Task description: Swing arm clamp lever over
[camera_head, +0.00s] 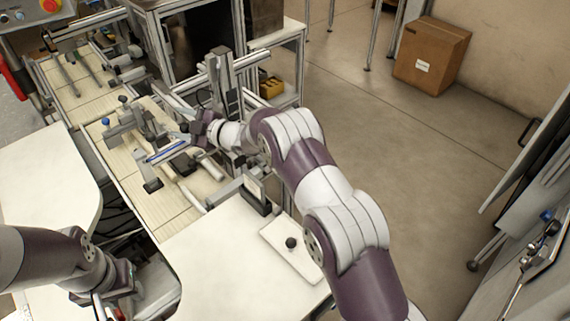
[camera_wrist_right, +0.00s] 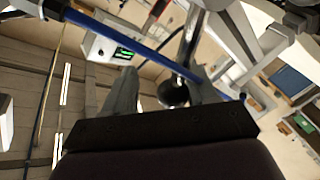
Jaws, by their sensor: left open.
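The swing arm clamp (camera_head: 130,130) stands on the wooden-topped bench at left centre in the head view, with a blue bar (camera_head: 165,152) along it. My right gripper (camera_head: 190,128) reaches in from the right beside it. In the right wrist view, a black knob on a metal rod (camera_wrist_right: 173,94), probably the lever's end, lies between the fingers of my right gripper (camera_wrist_right: 163,92). The fingers stand apart, with a gap left of the knob. The blue bar (camera_wrist_right: 135,43) crosses above them. My left gripper (camera_head: 115,304) is open at the lower left, away from the clamp.
A white table (camera_head: 225,265) bears a light plate with a black knob (camera_head: 290,243). Another white table top (camera_head: 45,180) is at left. Metal frames stand behind the bench. A cardboard box (camera_head: 432,55) sits on the open floor at the upper right.

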